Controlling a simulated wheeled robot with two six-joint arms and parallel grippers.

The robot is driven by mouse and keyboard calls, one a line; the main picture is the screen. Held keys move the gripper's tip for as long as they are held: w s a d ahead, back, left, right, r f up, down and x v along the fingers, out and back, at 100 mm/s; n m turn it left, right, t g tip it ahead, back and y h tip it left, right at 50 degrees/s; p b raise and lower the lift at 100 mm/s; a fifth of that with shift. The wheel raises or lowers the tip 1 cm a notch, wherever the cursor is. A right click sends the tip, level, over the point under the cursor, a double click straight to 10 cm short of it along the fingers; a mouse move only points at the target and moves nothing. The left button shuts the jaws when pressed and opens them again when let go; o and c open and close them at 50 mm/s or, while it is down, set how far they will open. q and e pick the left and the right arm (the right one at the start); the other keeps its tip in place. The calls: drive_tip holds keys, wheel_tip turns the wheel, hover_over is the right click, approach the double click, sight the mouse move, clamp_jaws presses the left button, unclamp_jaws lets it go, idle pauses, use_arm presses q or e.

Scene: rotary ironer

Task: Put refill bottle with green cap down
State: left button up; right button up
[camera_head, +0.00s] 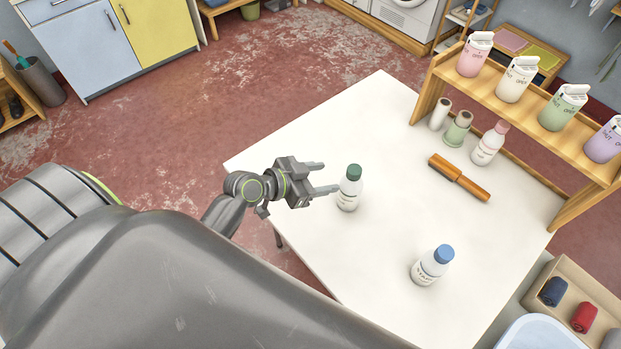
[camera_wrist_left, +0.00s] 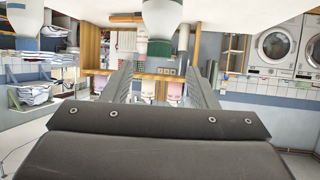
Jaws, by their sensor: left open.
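The refill bottle with green cap (camera_head: 348,195) stands upright on the white table (camera_head: 320,130), near its left side. It is white with a dark label and a dark green cap. My left gripper (camera_head: 329,177) is open beside the bottle, with its fingers pointing at it; one fingertip is close to the bottle's left side. In the left wrist view the picture is upside down, and the bottle (camera_wrist_left: 161,14) hangs from the top, its green cap (camera_wrist_left: 161,47) in line with the gap between the spread fingers (camera_wrist_left: 161,82). My right gripper is out of view.
A white bottle with blue cap (camera_head: 427,268) stands nearer the front. The table's middle is clear.

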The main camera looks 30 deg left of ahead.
use_arm(q)
drive_tip(key=v, duration=0.3)
drive_tip(key=shift+s, duration=0.15)
idle(0.5)
drive_tip(key=s+a+f+n+g+y, duration=0.2)
drive_tip(key=s+a+n+g+y, duration=0.2)
drive_tip(key=s, duration=0.6)
drive_tip(key=s+a+f+n+g+y, duration=0.25)
drive_tip(key=s+a+y, duration=0.2)
drive_tip(key=s, duration=0.55)
wheel_tip(320, 180, down, 26)
drive_tip(key=a+g+b, duration=0.1)
drive_tip(key=g, duration=0.1)
drive_tip(key=s+d+f+g+b, duration=0.1)
drive_tip(key=s+f, duration=1.3)
drive_tip(key=f, duration=0.1)
drive_tip(key=shift+s+f+n, duration=0.2)
drive_tip(key=shift+s+n, duration=0.15)
